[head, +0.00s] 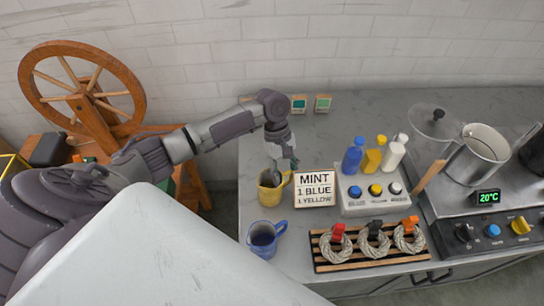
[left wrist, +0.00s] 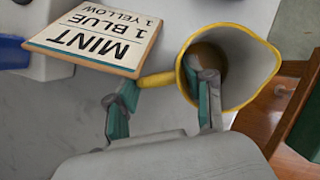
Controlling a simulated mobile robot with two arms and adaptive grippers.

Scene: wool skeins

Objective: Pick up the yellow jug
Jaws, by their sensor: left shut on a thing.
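The yellow jug (head: 270,194) stands upright near the left end of the grey counter, beside the recipe card. In the left wrist view I look into the jug (left wrist: 248,58), which has a yellow rim, a pale inside and a brownish bottom. My left gripper (head: 280,172) comes down on it from above. In the left wrist view its teal fingers (left wrist: 163,108) straddle the handle side, one reaching inside the rim and one outside near the handle. It is shut on the jug. My right gripper is not in view.
A blue jug (head: 263,238) stands just in front. The "MINT 1 BLUE 1 YELLOW" card (head: 315,188) is close to the right. Further right are a dye bottle stand (head: 374,204), a rack of wool skeins (head: 330,264) and a metal pot (head: 478,158).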

